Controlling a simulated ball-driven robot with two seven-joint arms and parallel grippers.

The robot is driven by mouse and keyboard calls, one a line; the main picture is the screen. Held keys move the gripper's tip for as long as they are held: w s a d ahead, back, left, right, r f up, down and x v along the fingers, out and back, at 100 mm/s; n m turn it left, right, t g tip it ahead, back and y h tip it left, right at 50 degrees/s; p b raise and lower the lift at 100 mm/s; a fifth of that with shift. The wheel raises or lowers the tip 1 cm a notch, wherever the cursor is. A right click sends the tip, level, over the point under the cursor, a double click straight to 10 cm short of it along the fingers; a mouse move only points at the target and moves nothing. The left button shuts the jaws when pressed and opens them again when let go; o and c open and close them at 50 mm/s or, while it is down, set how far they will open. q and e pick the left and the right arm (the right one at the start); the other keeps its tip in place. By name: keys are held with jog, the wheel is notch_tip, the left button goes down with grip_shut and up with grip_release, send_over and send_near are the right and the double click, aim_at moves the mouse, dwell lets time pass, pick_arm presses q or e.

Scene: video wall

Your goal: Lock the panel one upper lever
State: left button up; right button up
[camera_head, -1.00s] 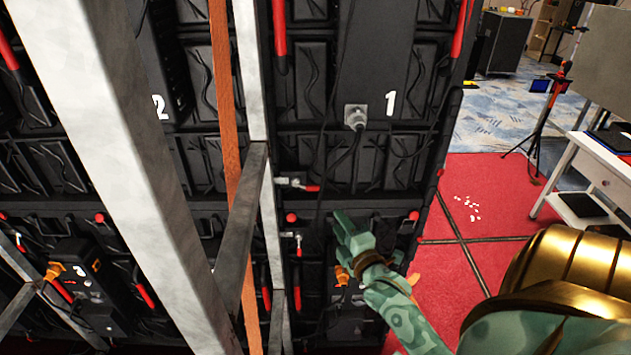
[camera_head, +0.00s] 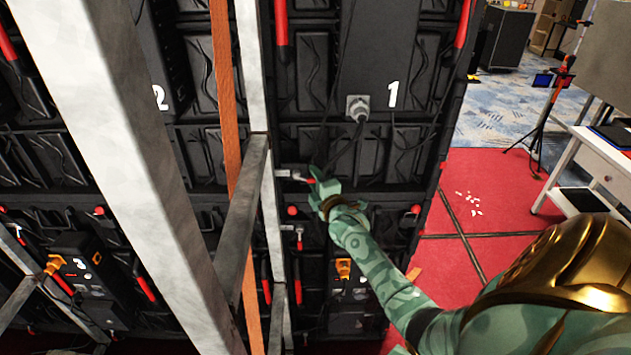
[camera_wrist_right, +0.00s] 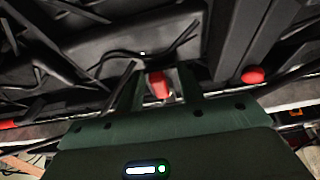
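Panel one (camera_head: 375,60) is the black panel marked with a white 1. Its upper lever (camera_head: 296,177), silver with a red handle, points right at the panel's lower left edge, by the grey post. My right gripper (camera_head: 321,183) is at the handle's right end and partly hides it. In the right wrist view, the red handle (camera_wrist_right: 158,84) shows between the two dark fingers of my open gripper (camera_wrist_right: 160,88), with small gaps beside it. A second lever (camera_head: 299,238) with a red tip hangs lower down. My left gripper is not in view.
A grey post (camera_head: 110,130), a slanted bar (camera_head: 241,225) and an orange strap (camera_head: 224,100) stand left of the lever. Cables hang near the grey plug (camera_head: 357,107). A white table (camera_head: 595,165) stands right; red floor (camera_head: 480,230) is open between.

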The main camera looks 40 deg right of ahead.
grip_shut()
jog(key=shift+f, duration=0.1)
